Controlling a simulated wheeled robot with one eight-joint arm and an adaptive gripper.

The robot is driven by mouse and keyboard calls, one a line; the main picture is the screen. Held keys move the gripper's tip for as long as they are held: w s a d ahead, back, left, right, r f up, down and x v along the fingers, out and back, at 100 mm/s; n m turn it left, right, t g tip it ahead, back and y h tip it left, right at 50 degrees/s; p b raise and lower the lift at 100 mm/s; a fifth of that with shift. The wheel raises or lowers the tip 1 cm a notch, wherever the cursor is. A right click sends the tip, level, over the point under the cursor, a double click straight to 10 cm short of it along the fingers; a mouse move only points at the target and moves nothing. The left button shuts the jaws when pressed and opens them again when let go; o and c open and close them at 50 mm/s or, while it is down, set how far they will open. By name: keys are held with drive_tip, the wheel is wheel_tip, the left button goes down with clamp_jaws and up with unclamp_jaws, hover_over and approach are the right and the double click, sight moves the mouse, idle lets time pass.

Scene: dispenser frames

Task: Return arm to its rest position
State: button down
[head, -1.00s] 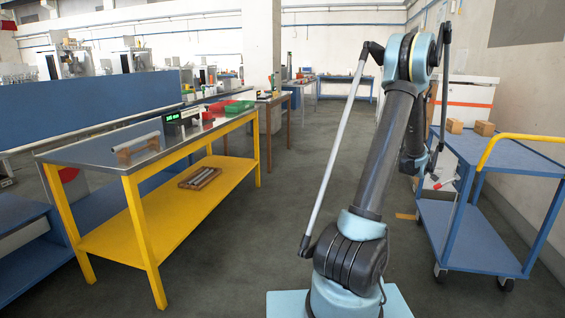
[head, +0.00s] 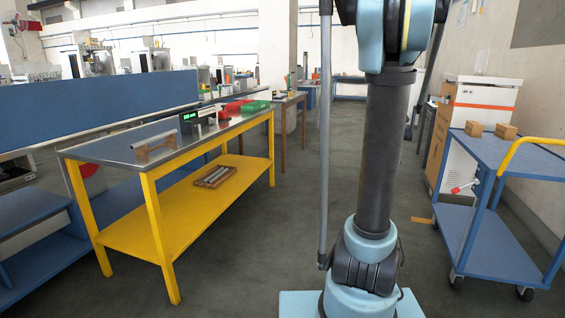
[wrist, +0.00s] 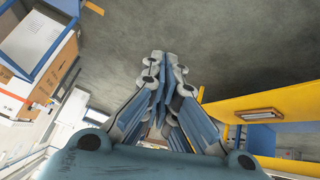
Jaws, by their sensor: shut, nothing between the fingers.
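My gripper (wrist: 163,60) shows in the wrist view, its two blue-and-grey fingers together at the tips with nothing between them. It points over bare grey floor, clear of any object. In the head view my arm stands nearly upright on its light blue base, right of centre. Its upper end runs out of the top of the picture, so the gripper is not seen there.
A blue trolley (head: 500,249) carrying small cardboard boxes stands at the right. A white cabinet (head: 484,95) is behind it. Open floor (head: 290,250) lies between.

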drive_tip(key=s+a+f+g+y, duration=0.2)
drive_tip(key=s+a, duration=1.2)
drive_tip(key=s, duration=0.1)
drive_tip(key=s+a+f+g, duration=0.1)
drive_tip(key=s+a+f, duration=0.2)
drive_tip(key=s, duration=0.5)
drive_tip(key=s+a+f+g, duration=0.1)
drive_tip(key=s+a+f, duration=0.2)
drive_tip(key=s, duration=0.6)
drive_tip(key=shift+a+f+g, duration=0.3)
drive_tip(key=shift+f+g, duration=0.1)
